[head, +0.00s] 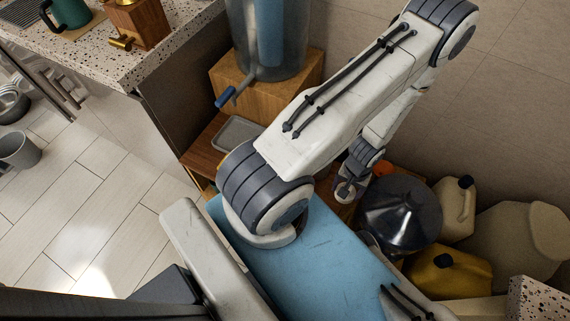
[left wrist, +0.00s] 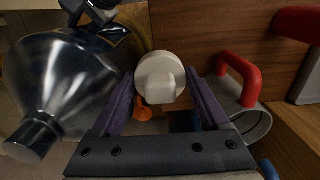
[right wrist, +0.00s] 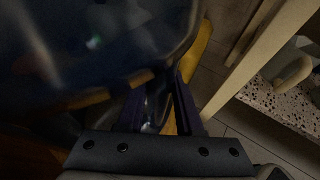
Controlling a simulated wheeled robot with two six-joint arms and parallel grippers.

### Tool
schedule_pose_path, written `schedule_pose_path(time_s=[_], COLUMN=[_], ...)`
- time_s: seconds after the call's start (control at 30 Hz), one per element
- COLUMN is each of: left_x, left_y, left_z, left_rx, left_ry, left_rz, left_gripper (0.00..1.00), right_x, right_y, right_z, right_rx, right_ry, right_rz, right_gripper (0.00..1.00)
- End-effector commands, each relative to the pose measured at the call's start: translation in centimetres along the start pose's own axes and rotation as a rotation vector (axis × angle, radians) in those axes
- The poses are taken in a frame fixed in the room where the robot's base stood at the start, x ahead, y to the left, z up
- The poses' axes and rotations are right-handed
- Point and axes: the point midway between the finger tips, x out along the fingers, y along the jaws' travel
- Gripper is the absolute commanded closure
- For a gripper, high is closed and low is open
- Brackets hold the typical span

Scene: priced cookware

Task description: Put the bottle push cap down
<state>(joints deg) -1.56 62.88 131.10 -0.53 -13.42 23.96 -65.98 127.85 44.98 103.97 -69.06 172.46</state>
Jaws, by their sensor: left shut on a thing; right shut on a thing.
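A pale round push cap (left wrist: 160,78) with a raised knob sits between the fingertips of my left gripper (left wrist: 163,85), which is shut on it. In the head view my left gripper (head: 348,188) hangs down beside a shiny metal vessel (head: 400,212), and the cap cannot be made out there. The vessel also shows at the left of the left wrist view (left wrist: 75,75). My right gripper (right wrist: 158,105) is shut on a narrow, dark, glossy part (right wrist: 156,98) in the right wrist view. That view is dark, and I cannot tell what this part belongs to.
A grey cup with a red handle (left wrist: 238,78) is right of the cap. A yellow jug (head: 450,272) and a cream jug (head: 456,205) stand right of the vessel. A clear dispenser (head: 268,38) on a wooden box (head: 240,95) stands behind.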

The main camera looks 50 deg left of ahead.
Motion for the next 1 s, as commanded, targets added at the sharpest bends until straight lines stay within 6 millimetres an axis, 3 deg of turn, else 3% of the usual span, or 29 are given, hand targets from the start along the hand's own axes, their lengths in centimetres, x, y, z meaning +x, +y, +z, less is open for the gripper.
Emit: schedule_pose_path(time_s=[0.03,0.1,0.23,0.47,0.7,1.0], left_x=[0.6,1.0,1.2,1.6,5.6,9.1], left_y=[-1.6,-3.0,-4.4,-4.8,-4.8,-4.7], left_z=[1.5,2.7,4.2,4.6,4.6,4.5], left_rx=[-0.009,-0.011,-0.012,-0.01,-0.01,-0.01], left_ry=[-0.008,-0.004,0.004,0.009,0.007,0.008], left_rz=[-0.003,0.0,0.002,0.004,0.003,0.003], left_gripper=[1.0,1.0,1.0,1.0,1.0,1.0], right_x=[0.0,0.0,0.0,0.0,0.0,0.0], right_y=[0.1,0.1,0.1,0.1,0.1,0.1], right_z=[0.0,0.0,0.0,0.0,0.0,0.0], right_rx=[0.0,0.0,0.001,0.001,0.001,0.001], right_ry=[-0.001,-0.001,-0.001,-0.001,-0.001,-0.001], right_rz=[0.001,0.001,0.001,0.001,0.001,0.001], right_gripper=[1.0,1.0,1.0,1.0,1.0,1.0])
